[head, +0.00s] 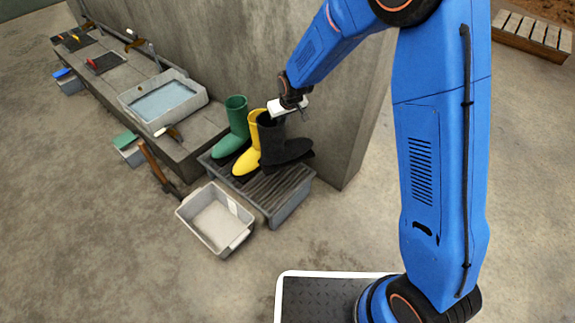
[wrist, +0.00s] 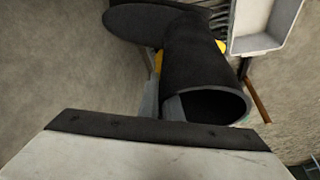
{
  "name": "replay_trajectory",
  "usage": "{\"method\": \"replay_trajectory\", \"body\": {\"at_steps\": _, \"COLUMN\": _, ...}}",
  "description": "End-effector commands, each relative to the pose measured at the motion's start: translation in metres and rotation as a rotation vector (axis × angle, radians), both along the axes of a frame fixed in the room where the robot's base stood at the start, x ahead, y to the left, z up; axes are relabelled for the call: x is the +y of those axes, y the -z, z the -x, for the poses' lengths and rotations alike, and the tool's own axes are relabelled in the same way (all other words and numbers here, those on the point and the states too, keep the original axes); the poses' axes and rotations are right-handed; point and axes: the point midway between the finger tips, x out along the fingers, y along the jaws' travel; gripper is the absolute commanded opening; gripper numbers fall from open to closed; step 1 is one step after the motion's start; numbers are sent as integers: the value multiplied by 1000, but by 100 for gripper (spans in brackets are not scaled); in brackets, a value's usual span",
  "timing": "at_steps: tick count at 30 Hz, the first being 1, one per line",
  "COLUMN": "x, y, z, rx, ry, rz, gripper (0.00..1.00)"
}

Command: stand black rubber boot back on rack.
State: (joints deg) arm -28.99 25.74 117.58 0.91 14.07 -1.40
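The black rubber boot (head: 284,150) is at the right end of the slatted rack (head: 283,207), beside the yellow boot (head: 247,160), its foot reaching to the right. In the wrist view its shaft (wrist: 203,66) runs down to an open top close to my gripper, and its foot lies at upper left. My gripper (head: 292,112) is at the top of the boot's shaft. Its fingertips are hidden, so I cannot tell whether they close on the rim. I cannot tell whether the sole rests fully on the slats.
A green boot (head: 234,128) stands left of the yellow one. A pale tub (head: 232,247) is on the floor in front of the rack. A concrete wall (head: 235,45) rises behind. A low ledge with a water basin (head: 195,97) is to the left. The floor right of the rack is clear.

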Motion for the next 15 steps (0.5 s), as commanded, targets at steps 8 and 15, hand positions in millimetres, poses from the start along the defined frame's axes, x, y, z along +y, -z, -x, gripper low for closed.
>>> {"method": "replay_trajectory", "body": {"at_steps": 8, "x": 0, "y": 34, "z": 1, "rx": 3, "ry": 0, "rz": 1, "gripper": 0}}
{"method": "replay_trajectory", "body": {"at_steps": 15, "x": 0, "y": 60, "z": 0, "rx": 1, "ry": -1, "rz": 1, "gripper": 0}}
